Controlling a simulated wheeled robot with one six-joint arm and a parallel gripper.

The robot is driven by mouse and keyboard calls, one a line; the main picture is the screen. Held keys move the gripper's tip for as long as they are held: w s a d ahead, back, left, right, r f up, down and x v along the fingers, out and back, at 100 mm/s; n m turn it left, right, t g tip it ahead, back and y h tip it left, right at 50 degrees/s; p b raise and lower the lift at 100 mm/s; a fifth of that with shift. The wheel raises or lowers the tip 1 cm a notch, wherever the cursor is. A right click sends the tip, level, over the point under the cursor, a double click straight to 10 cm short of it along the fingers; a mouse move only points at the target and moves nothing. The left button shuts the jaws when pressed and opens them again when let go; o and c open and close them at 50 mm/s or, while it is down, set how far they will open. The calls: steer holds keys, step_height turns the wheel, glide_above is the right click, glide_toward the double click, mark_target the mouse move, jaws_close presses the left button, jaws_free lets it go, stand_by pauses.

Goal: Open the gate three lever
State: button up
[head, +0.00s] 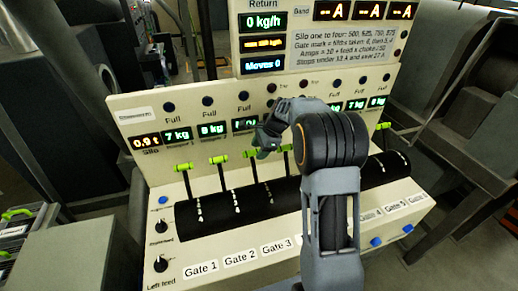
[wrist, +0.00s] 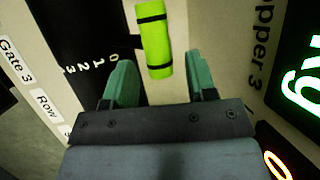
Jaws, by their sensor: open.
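The gate three lever has a bright green handle with black bands, seen close in the wrist view (wrist: 153,38). In the head view its handle (head: 250,154) shows partly beside my gripper (head: 263,146). The lever stands by the 0 end of its scale (wrist: 112,57), on the screen side of the black drum. The Gate 3 label (head: 276,246) is on the panel's front edge. In the wrist view my gripper (wrist: 160,68) is open, with one green finger on each side of the handle's near end. I cannot tell whether a finger touches it.
The gate one lever (head: 183,167) and gate two lever (head: 219,160) stand to the left. Another green lever (head: 286,148) is close on the right, partly behind my arm. Hopper displays (head: 211,129) sit just above the levers. Knobs (head: 160,264) are at the lower left.

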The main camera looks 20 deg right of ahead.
steer(key=shift+a+f, duration=0.1)
steer(key=shift+f, duration=0.15)
jaws_close()
stand_by(0.4)
